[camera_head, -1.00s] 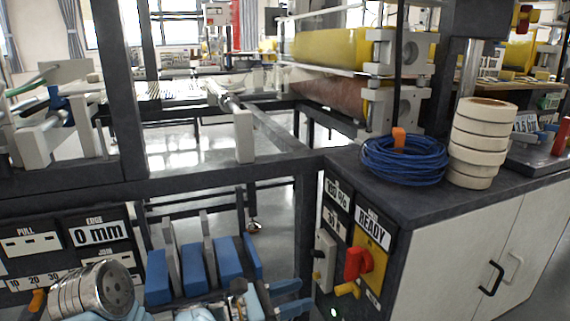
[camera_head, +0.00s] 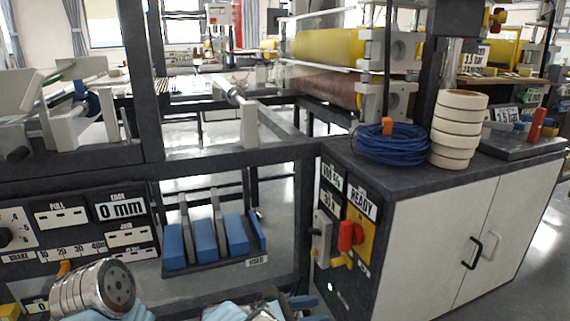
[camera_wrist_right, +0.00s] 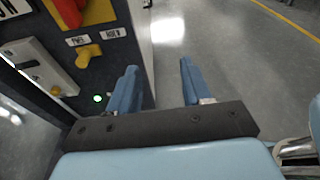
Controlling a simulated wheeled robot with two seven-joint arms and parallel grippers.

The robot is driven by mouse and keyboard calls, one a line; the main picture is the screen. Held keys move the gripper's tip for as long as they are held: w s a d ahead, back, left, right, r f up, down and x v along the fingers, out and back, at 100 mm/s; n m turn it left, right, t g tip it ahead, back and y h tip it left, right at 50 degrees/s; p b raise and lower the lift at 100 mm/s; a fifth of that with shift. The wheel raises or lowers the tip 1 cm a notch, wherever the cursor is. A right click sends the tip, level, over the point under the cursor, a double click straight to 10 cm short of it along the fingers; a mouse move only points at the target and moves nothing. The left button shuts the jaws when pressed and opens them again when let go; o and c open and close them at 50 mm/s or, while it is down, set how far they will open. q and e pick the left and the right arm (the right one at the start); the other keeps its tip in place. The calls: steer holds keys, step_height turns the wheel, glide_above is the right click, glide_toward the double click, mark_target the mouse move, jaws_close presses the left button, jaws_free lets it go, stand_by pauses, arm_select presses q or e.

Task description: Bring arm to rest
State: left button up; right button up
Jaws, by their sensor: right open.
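My right gripper (camera_head: 308,307) shows at the bottom edge of the head view, in front of the cabinet's lower left side, with most of it cut off. In the right wrist view its two blue fingers (camera_wrist_right: 158,75) stand well apart with nothing between them, over bare floor beside the dark control panel. Part of my left arm (camera_head: 95,290), a silver joint with blue covers, shows at the lower left of the head view. The left gripper itself is not visible.
A cabinet (camera_head: 435,255) with a red switch (camera_head: 350,236) and yellow handle stands close to the right gripper. Blue cable (camera_head: 390,145) and stacked tape rolls (camera_head: 457,130) lie on it. A rack of blue blocks (camera_head: 205,238) sits left. Floor is clear right of the fingers (camera_wrist_right: 235,60).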

steer(key=s+d+f+m+g+y, duration=0.2)
steer(key=s+d+f+g+y, duration=0.15)
steer(key=f, duration=0.55)
steer(key=s+d+f+m+g+y, duration=0.15)
steer(key=d+f, duration=0.25)
steer(key=f, duration=0.4)
steer(key=s+a+f+m+y, duration=0.1)
steer(key=s+f+m+y, duration=0.5)
steer(key=m, duration=0.4)
steer(key=s+a+f+m+t+y, duration=0.1)
steer(key=s+f+m+y, duration=0.5)
steer(key=m+y, duration=0.2)
steer(key=shift+s+a+m, duration=0.2)
steer(key=shift+s+m, duration=0.1)
steer(key=shift+m, duration=0.95)
